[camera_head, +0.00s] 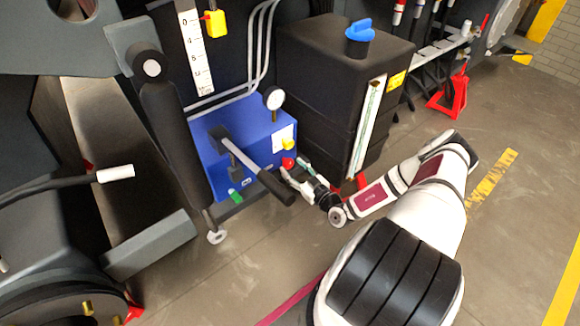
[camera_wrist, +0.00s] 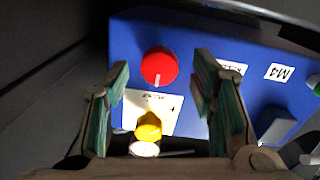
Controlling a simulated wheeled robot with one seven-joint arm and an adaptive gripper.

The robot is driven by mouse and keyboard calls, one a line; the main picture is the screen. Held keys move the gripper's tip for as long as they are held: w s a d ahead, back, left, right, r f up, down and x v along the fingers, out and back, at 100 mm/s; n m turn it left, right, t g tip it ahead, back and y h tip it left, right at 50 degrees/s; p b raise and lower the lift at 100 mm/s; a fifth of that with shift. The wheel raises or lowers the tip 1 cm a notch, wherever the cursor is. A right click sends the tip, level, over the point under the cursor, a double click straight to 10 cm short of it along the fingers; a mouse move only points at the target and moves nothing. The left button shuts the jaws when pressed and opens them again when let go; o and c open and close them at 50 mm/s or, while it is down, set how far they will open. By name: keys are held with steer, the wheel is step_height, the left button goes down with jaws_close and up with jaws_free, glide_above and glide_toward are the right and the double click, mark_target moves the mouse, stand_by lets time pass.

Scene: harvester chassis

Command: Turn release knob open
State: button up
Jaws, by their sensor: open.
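A round red knob (camera_head: 288,163) sticks out of the right side of the blue box (camera_head: 215,178). In the wrist view the red knob (camera_wrist: 159,67) has a pale mark on its lower part and sits on the blue face (camera_wrist: 230,35). My gripper (camera_head: 296,168) is open in front of it. In the wrist view the two green-padded fingers of my gripper (camera_wrist: 162,75) stand wide apart on either side of the knob, with clear gaps. No finger appears to touch it. I cannot tell the remaining distance in depth.
A yellow knob (camera_wrist: 148,127) sits beside the red one on a white label. A gauge (camera_head: 274,98) stands on the box top. A black-handled lever (camera_head: 275,185) extends close to my gripper. The black tank (camera_head: 315,85) stands close on the right. Open floor (camera_head: 255,265) lies in front.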

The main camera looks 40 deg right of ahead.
steer(key=shift+w, duration=1.25)
steer(key=c, duration=1.1)
steer(key=shift+c, duration=0.2)
